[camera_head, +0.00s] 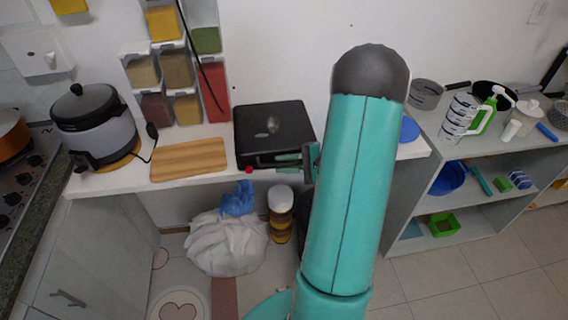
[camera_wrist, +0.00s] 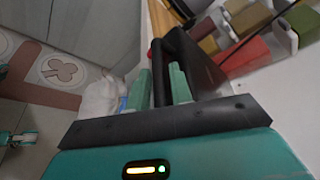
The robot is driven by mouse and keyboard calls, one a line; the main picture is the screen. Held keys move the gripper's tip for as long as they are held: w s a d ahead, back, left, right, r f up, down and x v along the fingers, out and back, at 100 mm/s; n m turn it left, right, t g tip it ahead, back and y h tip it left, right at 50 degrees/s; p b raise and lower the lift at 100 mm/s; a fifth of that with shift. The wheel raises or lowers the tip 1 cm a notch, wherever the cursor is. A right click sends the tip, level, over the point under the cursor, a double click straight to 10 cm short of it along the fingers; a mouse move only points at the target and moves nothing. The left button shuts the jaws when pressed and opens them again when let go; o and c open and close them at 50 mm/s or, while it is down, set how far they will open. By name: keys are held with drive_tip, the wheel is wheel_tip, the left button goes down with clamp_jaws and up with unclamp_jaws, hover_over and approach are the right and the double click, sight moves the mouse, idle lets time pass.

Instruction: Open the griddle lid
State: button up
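The black griddle (camera_head: 272,128) stands on the white counter against the wall, its lid down. A small red knob shows at its front left corner. My gripper (camera_head: 290,160) is at the front edge of the griddle, partly hidden by my arm in the head view. In the wrist view, the green fingers of my gripper (camera_wrist: 160,90) lie on either side of the griddle's black handle (camera_wrist: 160,72), with no clear gap between fingers and handle. The dark griddle body (camera_wrist: 195,60) extends beyond them.
A wooden board (camera_head: 189,160) and a rice cooker (camera_head: 93,125) stand left of the griddle. Spice dispensers (camera_head: 175,72) are behind it to the left. A shelf unit (camera_head: 480,150) stands at right. A white bag (camera_head: 228,243) and a jar (camera_head: 281,212) are below the counter.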

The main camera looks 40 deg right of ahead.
drive_tip(key=shift+w+a, duration=0.15)
clamp_jaws()
drive_tip(key=shift+r, duration=0.1)
